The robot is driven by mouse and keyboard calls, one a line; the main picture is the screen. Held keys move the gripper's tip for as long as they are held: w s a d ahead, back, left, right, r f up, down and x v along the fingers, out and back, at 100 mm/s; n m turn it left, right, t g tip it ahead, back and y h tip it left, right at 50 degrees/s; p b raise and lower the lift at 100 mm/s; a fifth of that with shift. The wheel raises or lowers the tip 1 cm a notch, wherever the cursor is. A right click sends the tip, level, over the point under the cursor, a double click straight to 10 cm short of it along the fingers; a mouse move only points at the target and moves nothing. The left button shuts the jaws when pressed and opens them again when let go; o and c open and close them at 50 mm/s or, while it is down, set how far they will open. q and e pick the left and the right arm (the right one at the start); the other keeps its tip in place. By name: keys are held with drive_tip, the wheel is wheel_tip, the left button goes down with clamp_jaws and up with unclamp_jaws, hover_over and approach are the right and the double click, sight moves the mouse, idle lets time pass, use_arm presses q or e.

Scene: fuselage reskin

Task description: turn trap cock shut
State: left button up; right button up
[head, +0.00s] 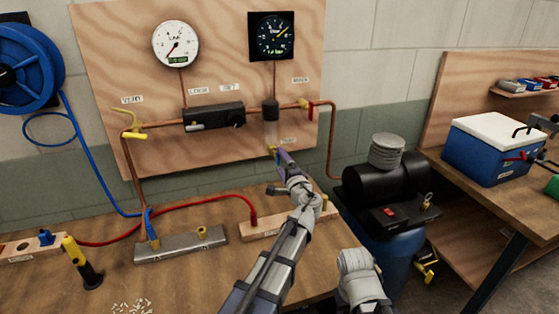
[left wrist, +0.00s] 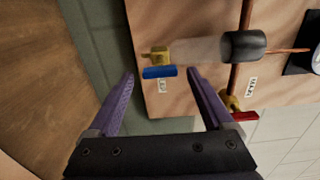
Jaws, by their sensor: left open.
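The trap cock (left wrist: 157,55) is a small brass valve at the lower end of the clear trap bowl (left wrist: 195,51), which has a dark cap. Its blue lever (left wrist: 159,72) lies in line with the bowl. In the head view the brass cock (head: 271,150) hangs under the bowl (head: 270,132), partly hidden by my gripper. My left gripper (head: 281,154) is open, with purple fingers close to the cock. In the left wrist view, the open fingertips (left wrist: 161,72) stand either side of the blue lever, with a gap on both sides.
A red-handled valve (head: 307,105) sits right of the trap, a yellow-handled one (head: 131,125) at far left. Gauges (head: 176,44) hang above. The workbench (head: 190,255) carries hoses and a metal block (head: 180,245). A black compressor (head: 388,188) stands right of my arm.

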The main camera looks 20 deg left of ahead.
use_arm(q)
drive_tip(key=v, duration=0.5)
drive_tip(key=shift+s+d, duration=0.1)
drive_tip(key=shift+s, duration=0.05)
